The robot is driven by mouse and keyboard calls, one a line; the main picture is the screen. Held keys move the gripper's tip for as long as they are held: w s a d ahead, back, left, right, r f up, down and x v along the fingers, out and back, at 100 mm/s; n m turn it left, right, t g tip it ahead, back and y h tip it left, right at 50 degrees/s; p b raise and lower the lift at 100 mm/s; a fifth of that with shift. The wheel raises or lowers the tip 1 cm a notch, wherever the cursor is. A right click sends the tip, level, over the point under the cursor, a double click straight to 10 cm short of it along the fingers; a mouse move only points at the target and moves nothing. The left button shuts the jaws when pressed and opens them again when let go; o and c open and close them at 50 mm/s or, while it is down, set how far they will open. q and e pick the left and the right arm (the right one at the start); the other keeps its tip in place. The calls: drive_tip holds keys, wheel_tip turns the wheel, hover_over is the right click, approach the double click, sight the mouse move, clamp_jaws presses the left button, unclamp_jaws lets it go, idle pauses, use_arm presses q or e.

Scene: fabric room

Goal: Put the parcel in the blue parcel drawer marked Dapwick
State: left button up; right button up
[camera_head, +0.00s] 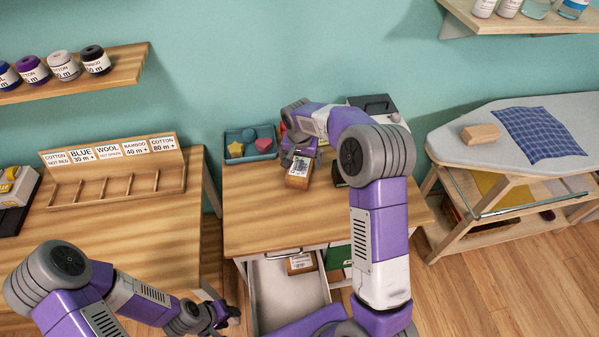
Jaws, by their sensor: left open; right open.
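My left gripper (229,317) is open and empty, low in front of the table's left side. An open drawer (275,285) with a pale inside shows under the table top, with another labelled brown parcel (300,264) at its back. No blue drawer front or Dapwick marking is readable.
A blue tray (232,158) with coloured shapes stands behind the parcel, to the left. A dark-topped box (372,104) stands at the back, partly behind my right arm. A green item (338,257) shows beside the drawer. The table's front left is clear.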

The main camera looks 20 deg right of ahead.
sight(300, 166)
drive_tip(key=shift+w+d+f+b, duration=0.1)
drive_tip(key=shift+w+f+b, duration=0.15)
drive_tip(key=shift+f, duration=0.7)
drive_tip(key=shift+w+d+f+b, duration=0.1)
drive_tip(key=shift+w+f+b, duration=0.15)
drive_tip(key=shift+f, duration=0.65)
drive_tip(key=shift+w+d+f+b, duration=0.15)
drive_tip(key=shift+w+f, duration=0.15)
drive_tip(key=shift+f, duration=0.65)
